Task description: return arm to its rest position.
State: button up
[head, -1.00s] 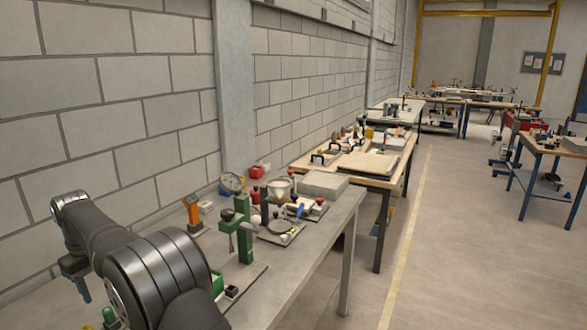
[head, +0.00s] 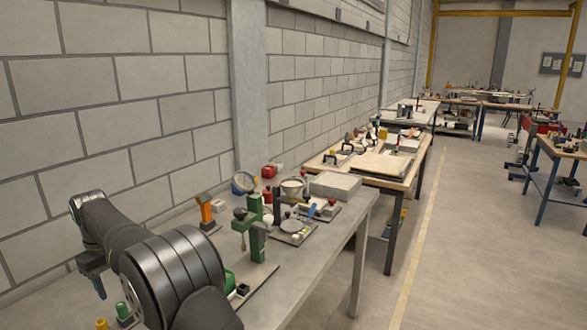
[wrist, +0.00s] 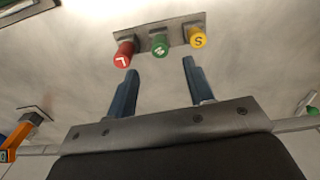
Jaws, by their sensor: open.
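My arm reaches in from the lower left of the head view, above the near end of the grey bench (head: 300,285). My gripper (wrist: 160,69) is open and empty, with its two blue fingers apart in the wrist view. In the head view one blue fingertip (head: 98,287) hangs down at the left. Past the fingers in the wrist view, a grey plate carries a red knob (wrist: 124,54), a green knob (wrist: 160,45) and a yellow knob (wrist: 198,37). The fingers appear clear of them. The green and yellow knobs also show at the head view's lower left edge.
A green stand (head: 257,230) rises from the bench right of my arm. A block wall (head: 120,110) runs along the left.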

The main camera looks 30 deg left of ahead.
aim_at(120, 305)
notch_tip(120, 305, down, 8)
jog(key=shift+f, duration=0.25)
notch_tip(120, 305, up, 9)
jog(key=shift+f, duration=0.1)
